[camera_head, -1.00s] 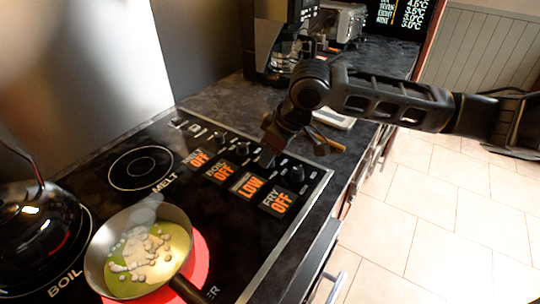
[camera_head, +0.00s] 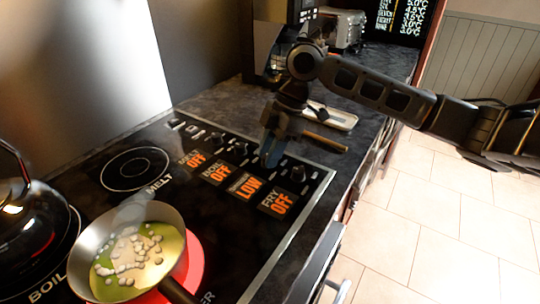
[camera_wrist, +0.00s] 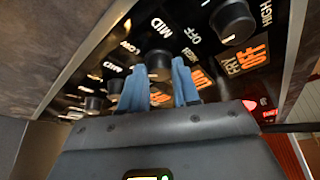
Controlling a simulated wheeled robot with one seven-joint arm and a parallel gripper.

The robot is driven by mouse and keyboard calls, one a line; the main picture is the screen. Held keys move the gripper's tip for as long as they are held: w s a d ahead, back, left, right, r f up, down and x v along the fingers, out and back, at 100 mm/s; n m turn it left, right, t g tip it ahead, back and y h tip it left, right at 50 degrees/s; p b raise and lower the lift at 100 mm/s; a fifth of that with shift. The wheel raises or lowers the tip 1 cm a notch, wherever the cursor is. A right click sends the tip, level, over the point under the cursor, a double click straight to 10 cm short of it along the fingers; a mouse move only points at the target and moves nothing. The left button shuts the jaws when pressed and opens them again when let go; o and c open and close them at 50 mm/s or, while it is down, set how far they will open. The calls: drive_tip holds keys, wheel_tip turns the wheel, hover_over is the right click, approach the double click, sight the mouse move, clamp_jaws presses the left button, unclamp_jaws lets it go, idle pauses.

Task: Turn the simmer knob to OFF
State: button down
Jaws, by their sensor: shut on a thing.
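My gripper (camera_head: 270,158) is over the control strip of the black cooktop, at the knob in line with the simmer display. In the wrist view its two blue fingers (camera_wrist: 160,74) are shut on the sides of the simmer knob (camera_wrist: 158,60), a round black knob. The simmer knob is mostly hidden by the gripper in the head view. The simmer display (camera_head: 245,187) reads LOW in orange. The exact pointing of the knob cannot be told.
The fry knob (camera_head: 297,173) stands close to the right of my gripper, and the fry display (camera_head: 276,203) reads OFF. A frying pan (camera_head: 139,250) with food sits on a red-glowing burner. A kettle (camera_head: 30,210) stands at left. A coffee machine (camera_head: 275,45) stands behind.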

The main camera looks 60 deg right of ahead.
drive_tip(key=n+g+b, duration=0.1)
drive_tip(key=n, duration=0.1)
drive_tip(key=n+b, duration=0.1)
drive_tip(key=n, duration=0.1)
drive_tip(key=shift+w+f+n+g+y, duration=0.1)
drive_tip(key=shift+w+n+g+y, duration=0.05)
drive_tip(key=shift+n+g+y, duration=0.2)
drive_tip(key=n+g+b, duration=0.1)
drive_tip(key=n+b, duration=0.1)
drive_tip(key=n, duration=0.2)
drive_tip(key=shift+g, duration=0.35)
drive_tip(key=shift+n, duration=0.35)
drive_tip(key=c, duration=0.8)
unclamp_jaws()
drive_tip(key=shift+d+r, duration=0.1)
drive_tip(key=shift+r, duration=0.1)
drive_tip(key=v, duration=0.7)
drive_tip(key=shift+w+r, duration=0.15)
drive_tip(key=shift+r, duration=0.15)
